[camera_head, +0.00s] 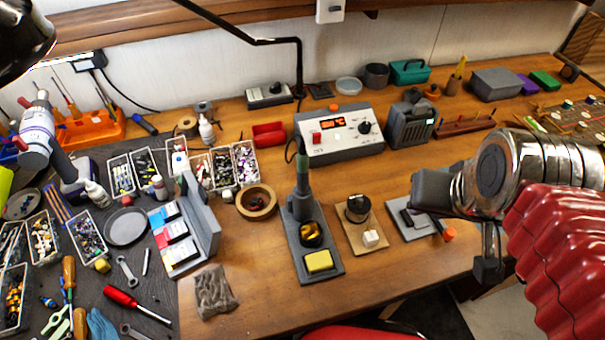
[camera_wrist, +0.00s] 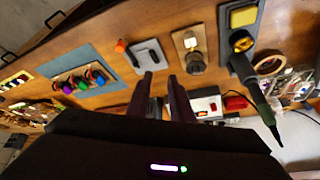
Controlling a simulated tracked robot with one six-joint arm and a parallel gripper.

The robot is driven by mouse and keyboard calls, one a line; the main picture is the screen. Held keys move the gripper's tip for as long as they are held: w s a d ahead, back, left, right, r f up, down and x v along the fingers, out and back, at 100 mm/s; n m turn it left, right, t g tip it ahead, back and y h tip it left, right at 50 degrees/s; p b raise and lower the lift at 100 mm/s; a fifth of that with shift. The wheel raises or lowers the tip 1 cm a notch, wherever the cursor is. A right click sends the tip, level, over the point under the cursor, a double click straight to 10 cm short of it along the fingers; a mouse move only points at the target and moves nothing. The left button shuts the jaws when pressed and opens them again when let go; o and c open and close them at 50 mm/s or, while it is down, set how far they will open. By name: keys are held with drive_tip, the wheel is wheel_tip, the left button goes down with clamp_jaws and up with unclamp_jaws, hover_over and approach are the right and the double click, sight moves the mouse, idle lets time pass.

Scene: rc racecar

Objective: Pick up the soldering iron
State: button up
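The soldering iron (camera_head: 302,172) stands upright, with a dark green handle, in its holder at the back of a dark grey stand (camera_head: 325,271). The stand also carries a brass-coloured tip cleaner and a yellow sponge. In the wrist view the iron (camera_wrist: 261,103) lies to the right of my fingers, tip end hidden in the holder. My gripper (camera_head: 430,188) is at the right in the head view, well apart from the iron. In the wrist view my gripper (camera_wrist: 161,78) has two dark fingers with a gap between them, empty.
The soldering station (camera_head: 340,148) stands behind the iron. A grey pad (camera_head: 408,228) lies below my gripper.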

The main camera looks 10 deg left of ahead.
drive_tip(key=o, duration=0.5)
drive_tip(key=w+a+r+m+g, duration=0.1)
drive_tip(key=a+r, duration=0.1)
drive_tip(key=a, duration=0.1)
drive_tip(key=w+a+r+m+g, duration=0.1)
drive_tip(key=w+a+r+m, duration=0.1)
drive_tip(key=a, duration=0.2)
drive_tip(key=w+a+r+m+g, duration=0.1)
drive_tip(key=w+a+r, duration=0.1)
drive_tip(key=a, duration=0.1)
drive_tip(key=shift+a+r+m+y, duration=0.3)
drive_tip(key=shift+a+m, duration=0.1)
drive_tip(key=shift+c, duration=0.2)
wheel_tip(320, 180, up, 3)
drive_tip(key=m+g, duration=0.2)
drive_tip(key=m, duration=0.2)
hover_over(301, 177)
drive_tip(key=shift+w+a+r+h, duration=0.1)
drive_tip(key=shift+w+r+h, duration=0.05)
drive_tip(key=shift+w+h, duration=0.25)
drive_tip(key=shift+f, duration=4.3)
drive_tip(key=shift+f, duration=0.1)
drive_tip(key=shift+w+f, duration=0.1)
drive_tip(key=shift+f, duration=2.4)
drive_tip(key=shift+c, duration=0.6)
